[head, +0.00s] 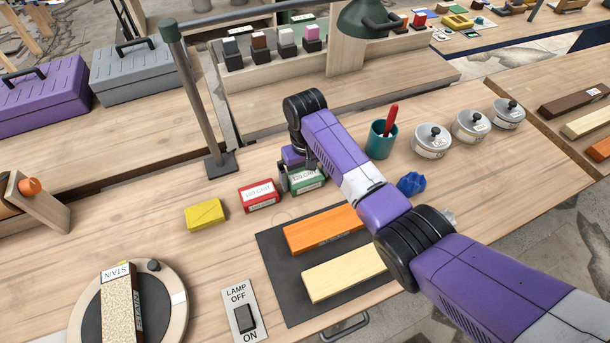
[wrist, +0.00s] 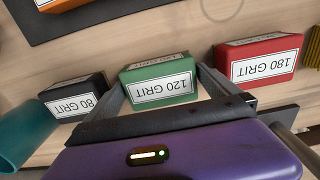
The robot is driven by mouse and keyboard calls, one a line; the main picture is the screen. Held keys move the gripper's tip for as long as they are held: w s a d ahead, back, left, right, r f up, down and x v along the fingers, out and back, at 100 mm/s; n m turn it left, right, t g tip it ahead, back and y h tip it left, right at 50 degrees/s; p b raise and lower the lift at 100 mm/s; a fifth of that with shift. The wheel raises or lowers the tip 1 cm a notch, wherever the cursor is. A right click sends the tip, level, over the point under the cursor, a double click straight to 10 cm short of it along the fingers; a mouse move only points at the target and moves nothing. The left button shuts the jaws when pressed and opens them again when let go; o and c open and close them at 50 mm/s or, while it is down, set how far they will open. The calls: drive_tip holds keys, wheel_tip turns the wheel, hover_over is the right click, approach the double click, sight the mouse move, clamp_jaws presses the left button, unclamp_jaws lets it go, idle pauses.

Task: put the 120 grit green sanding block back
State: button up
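The green 120 grit sanding block (head: 308,181) is upright on the wooden workbench, or very close to it, beside the red block. In the wrist view the green block (wrist: 161,82) is between the two fingertips of my gripper (wrist: 161,72), its 120 GRIT label facing the palm. One finger is at each side of the block, close against it. I cannot tell whether they press on it or stand slightly apart. In the head view my gripper (head: 298,172) is partly hidden behind my own arm.
The red 180 grit block (wrist: 259,62) is to the right of the green one in the wrist view, the black 80 grit block (wrist: 75,98) to its left. A yellow block (head: 205,215), teal cup (head: 380,143), blue lump (head: 411,183) and lamp post (head: 197,95) are nearby.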

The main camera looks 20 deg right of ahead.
sight(305, 176)
wheel_tip(305, 176, up, 12)
drive_tip(key=shift+r, duration=0.2)
idle(0.4)
